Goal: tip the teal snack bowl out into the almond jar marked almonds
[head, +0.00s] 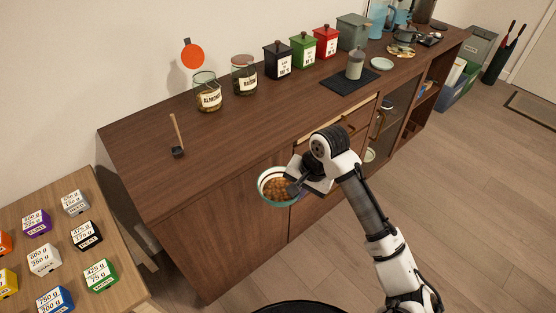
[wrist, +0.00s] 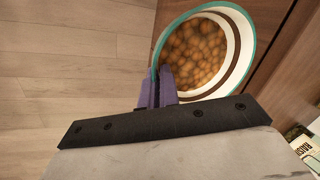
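The teal snack bowl (head: 264,190) has a white inside with a dark band and is heaped with brown nuts. My gripper (head: 292,187) is shut on its rim and holds it in the air by the front of the wooden sideboard. In the wrist view, the purple fingers (wrist: 158,84) pinch the near-left rim of the bowl (wrist: 243,38), and the nuts lie inside, the bowl about level. The almond jar (head: 207,94), clear glass with a label reading almonds, stands upright near the sideboard's back left. It is partly filled. My gripper is in front of it, to the right.
The sideboard (head: 215,150) has free room in front of the jars. A second labelled jar (head: 244,76) stands right of the almond jar, then black, green and red canisters. A small wooden-handled scoop (head: 178,151) is at left. A low table (head: 60,275) holds several coloured boxes.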

